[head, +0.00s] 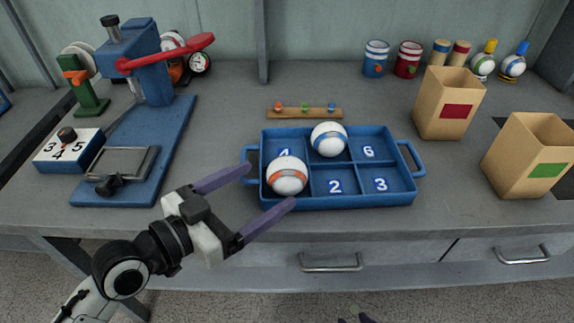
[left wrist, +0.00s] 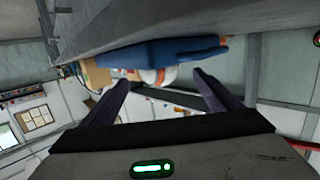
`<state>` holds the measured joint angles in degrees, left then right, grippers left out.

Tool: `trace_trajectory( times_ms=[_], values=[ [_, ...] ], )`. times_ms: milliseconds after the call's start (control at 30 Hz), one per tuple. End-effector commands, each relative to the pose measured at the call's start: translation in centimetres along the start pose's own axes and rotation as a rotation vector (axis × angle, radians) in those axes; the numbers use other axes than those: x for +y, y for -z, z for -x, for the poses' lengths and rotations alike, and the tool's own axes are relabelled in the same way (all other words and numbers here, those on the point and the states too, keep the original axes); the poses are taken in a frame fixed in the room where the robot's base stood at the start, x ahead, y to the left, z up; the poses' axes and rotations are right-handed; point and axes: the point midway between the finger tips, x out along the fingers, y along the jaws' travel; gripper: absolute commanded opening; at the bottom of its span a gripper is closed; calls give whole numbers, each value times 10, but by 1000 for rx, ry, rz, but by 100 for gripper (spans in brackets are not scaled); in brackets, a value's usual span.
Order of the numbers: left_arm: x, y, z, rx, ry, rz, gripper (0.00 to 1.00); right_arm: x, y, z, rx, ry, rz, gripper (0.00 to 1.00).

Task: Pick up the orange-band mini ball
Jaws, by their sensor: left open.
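The orange-band mini ball (head: 287,176), white with an orange band, sits in the front left compartment of the blue tray (head: 350,202). My left gripper (head: 272,184) is open and empty at the tray's front left corner, its purple fingers pointing toward the ball. In the left wrist view, part of the ball (left wrist: 152,76) shows beyond the gap between the fingers (left wrist: 163,80), next to the blue tray wall (left wrist: 160,52). A small dark purple tip at the bottom edge of the head view seems to be my right gripper (head: 357,318); its jaws are not clear.
A blue-band ball (head: 329,139) sits in the tray's back middle compartment. A blue press (head: 145,120) with a red lever stands left. Two tan boxes (head: 447,105) (head: 530,155) stand right. A wooden strip with coloured pegs (head: 304,113) lies behind the tray.

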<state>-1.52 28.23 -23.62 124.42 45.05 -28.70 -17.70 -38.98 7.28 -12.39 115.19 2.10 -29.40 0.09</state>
Motion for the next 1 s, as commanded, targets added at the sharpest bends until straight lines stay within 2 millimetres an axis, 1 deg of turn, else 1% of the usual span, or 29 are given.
trace_trajectory(
  times_ms=[33,167,267,500,600,700,867,933,1000],
  values=[
    [0,1,-9,3,1,2,83,-1,-3,1,-6,0,-2,31],
    [0,0,-22,2,1,2,83,-1,-8,2,-16,1,-3,31],
    [-1,0,-28,1,1,0,83,-1,-9,2,-17,1,-3,31],
    [-1,1,-63,2,1,2,83,-1,-9,2,-16,1,-3,31],
    [-1,0,-73,1,2,1,83,-1,-8,1,-16,1,-3,31],
    [0,0,-76,0,1,0,83,-1,-8,1,-14,1,-3,31],
    [0,0,-76,0,1,-1,83,-1,-5,0,-10,1,-2,31],
    [0,0,-76,-1,1,-1,75,-1,-5,0,-9,1,-2,31],
    [0,0,-76,-1,1,-1,63,-1,-4,0,-8,1,-2,31]
  ],
)
